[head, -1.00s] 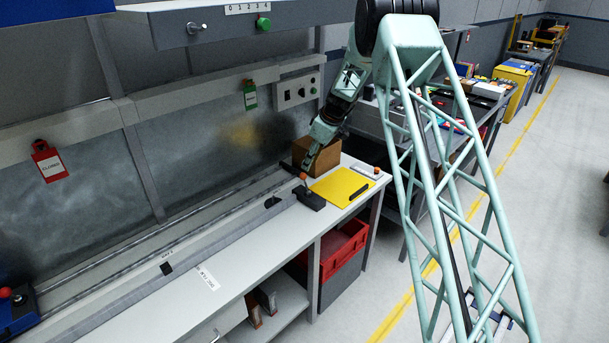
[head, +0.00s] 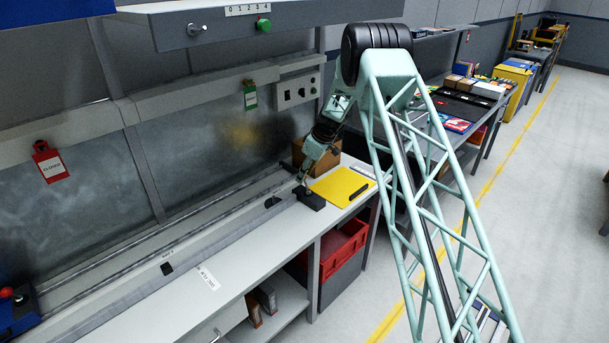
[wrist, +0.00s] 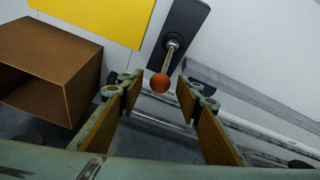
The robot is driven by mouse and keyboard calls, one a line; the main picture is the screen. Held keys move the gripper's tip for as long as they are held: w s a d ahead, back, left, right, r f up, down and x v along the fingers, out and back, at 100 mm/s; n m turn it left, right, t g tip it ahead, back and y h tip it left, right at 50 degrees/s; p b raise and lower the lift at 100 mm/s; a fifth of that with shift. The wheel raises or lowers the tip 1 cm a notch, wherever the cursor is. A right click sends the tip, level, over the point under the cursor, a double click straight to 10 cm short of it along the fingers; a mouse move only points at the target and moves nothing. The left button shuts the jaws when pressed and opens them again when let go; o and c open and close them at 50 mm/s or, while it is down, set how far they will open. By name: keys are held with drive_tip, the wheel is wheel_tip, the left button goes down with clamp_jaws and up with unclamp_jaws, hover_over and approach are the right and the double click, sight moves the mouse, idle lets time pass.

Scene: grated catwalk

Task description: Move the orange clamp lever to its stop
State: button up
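The orange clamp lever shows in the wrist view as an orange ball knob (wrist: 160,83) on a short metal rod, rising from a dark clamp block (wrist: 183,25). The knob lies between the tips of my gripper (wrist: 158,92), whose two wood-coloured pads stand apart on either side without visibly closing on it. In the head view my gripper (head: 301,184) is right at the dark clamp block (head: 311,200) at the right end of the rail, and it hides the knob there.
A yellow sheet (head: 340,187) lies right of the block, with a dark bar on it. A brown open box (wrist: 55,70) stands close to my gripper. A long rail (head: 215,232) runs left along the white bench. Red bins (head: 343,247) sit below.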

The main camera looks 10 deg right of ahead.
drive_tip(key=shift+f, duration=0.1)
drive_tip(key=shift+c, duration=0.7)
drive_tip(key=c, duration=0.7)
